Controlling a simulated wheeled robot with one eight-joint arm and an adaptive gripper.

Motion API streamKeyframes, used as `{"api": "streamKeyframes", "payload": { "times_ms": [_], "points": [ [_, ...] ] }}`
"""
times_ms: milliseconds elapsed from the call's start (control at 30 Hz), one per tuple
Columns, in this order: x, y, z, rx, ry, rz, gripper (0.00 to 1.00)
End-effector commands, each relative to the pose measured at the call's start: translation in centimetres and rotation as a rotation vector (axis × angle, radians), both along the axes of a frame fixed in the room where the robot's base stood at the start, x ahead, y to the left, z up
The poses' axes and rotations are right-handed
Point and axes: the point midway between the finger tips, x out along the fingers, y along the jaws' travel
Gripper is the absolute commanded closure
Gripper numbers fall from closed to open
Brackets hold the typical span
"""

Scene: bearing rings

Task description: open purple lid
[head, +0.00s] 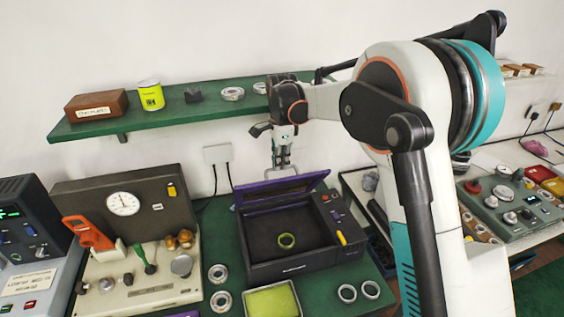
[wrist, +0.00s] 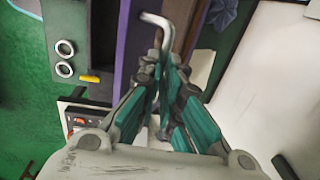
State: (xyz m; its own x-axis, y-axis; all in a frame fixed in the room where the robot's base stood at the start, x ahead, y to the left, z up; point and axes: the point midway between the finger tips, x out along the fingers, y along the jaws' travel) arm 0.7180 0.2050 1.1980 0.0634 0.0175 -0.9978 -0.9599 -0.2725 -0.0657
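The dark box (head: 300,262) stands open on the green bench. Its purple-edged lid (head: 285,188) is raised at the back of the box, hinge side down. A silver bent handle (wrist: 155,20) is on the lid and shows close up in the wrist view. My gripper (head: 281,160) is at the top edge of the lid. In the wrist view its teal fingers (wrist: 170,68) are close together around the handle; part of the handle is hidden between them.
A green shelf (head: 210,109) with a yellow can (head: 151,95) and rings runs behind the gripper. A gauge panel (head: 124,205) and levers stand left of the box. A yellow tray (head: 271,302) and loose rings (head: 347,293) lie in front.

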Motion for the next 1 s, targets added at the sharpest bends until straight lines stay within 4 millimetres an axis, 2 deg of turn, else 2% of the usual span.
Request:
{"api": "streamKeyframes", "payload": {
  "times_ms": [33, 100, 167, 300, 633, 733, 1000],
  "points": [
    [0.5, 0.1, -0.9, 0.003, -0.013, 0.002, 0.83],
    [0.5, 0.1, -0.9, 0.003, -0.013, 0.002, 0.70],
    [0.5, 0.2, -0.9, 0.003, -0.013, 0.002, 0.70],
    [0.5, 0.2, -0.9, 0.004, -0.014, 0.002, 0.60],
    [0.5, 0.1, -0.4, 0.004, -0.013, 0.001, 0.61],
    [0.3, 0.1, 0.6, 0.004, -0.013, 0.001, 0.70],
    [-0.4, -0.1, 6.1, 0.003, -0.012, 0.001, 0.70]
  ]
}}
